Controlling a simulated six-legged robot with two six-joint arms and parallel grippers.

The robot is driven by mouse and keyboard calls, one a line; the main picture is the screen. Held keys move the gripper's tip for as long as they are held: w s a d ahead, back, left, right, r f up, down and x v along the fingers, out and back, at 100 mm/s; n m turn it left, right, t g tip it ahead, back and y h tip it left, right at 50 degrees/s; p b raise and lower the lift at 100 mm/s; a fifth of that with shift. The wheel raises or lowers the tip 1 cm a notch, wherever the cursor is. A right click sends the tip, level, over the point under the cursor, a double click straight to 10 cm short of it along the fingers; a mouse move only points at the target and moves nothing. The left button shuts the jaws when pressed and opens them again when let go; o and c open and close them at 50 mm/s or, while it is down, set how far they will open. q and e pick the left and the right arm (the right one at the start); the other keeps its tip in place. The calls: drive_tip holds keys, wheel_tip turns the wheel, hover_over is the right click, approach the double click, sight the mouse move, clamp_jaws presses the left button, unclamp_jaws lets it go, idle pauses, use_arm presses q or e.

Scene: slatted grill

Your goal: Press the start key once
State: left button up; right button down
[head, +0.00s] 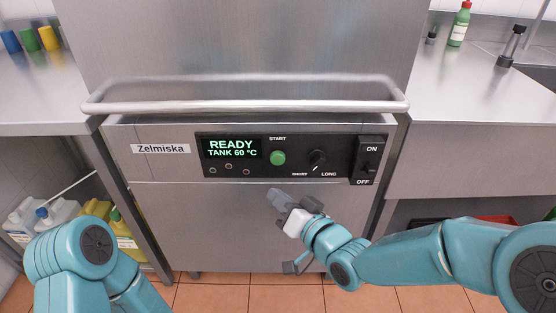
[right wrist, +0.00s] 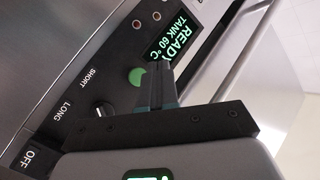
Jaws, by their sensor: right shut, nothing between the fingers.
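The green round start key (head: 278,158) sits on the black control panel (head: 230,170) under the word START, between the display (head: 231,149) and the SHORT/LONG knob (head: 317,157). The display reads READY, TANK 60 °C. My right gripper (head: 273,194) is shut and empty, below the key in the head view. In the right wrist view the start key (right wrist: 137,77) shows just left of my shut fingertips (right wrist: 158,68); I cannot tell whether they touch it, though the head view shows them apart. My left gripper is not in view; only the left arm shows.
A horizontal handle bar (head: 250,105) runs above the panel. An ON/OFF switch (head: 368,166) is at the panel's right end. Steel counters (head: 470,130) flank the machine. Jugs (head: 60,213) stand below left. The air before the panel is clear.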

sight(273, 162)
drive_tip(key=w+p, duration=0.1)
drive_tip(key=w, duration=0.7)
drive_tip(key=shift+p, duration=0.4)
drive_tip(key=shift+d, duration=0.1)
idle(1.4)
drive_tip(key=shift+w, duration=0.4)
drive_tip(key=shift+w, duration=0.85)
idle(0.8)
drive_tip(key=shift+s, duration=0.15)
drive_tip(key=shift+s+b, duration=0.65)
drive_tip(key=shift+s, duration=0.5)
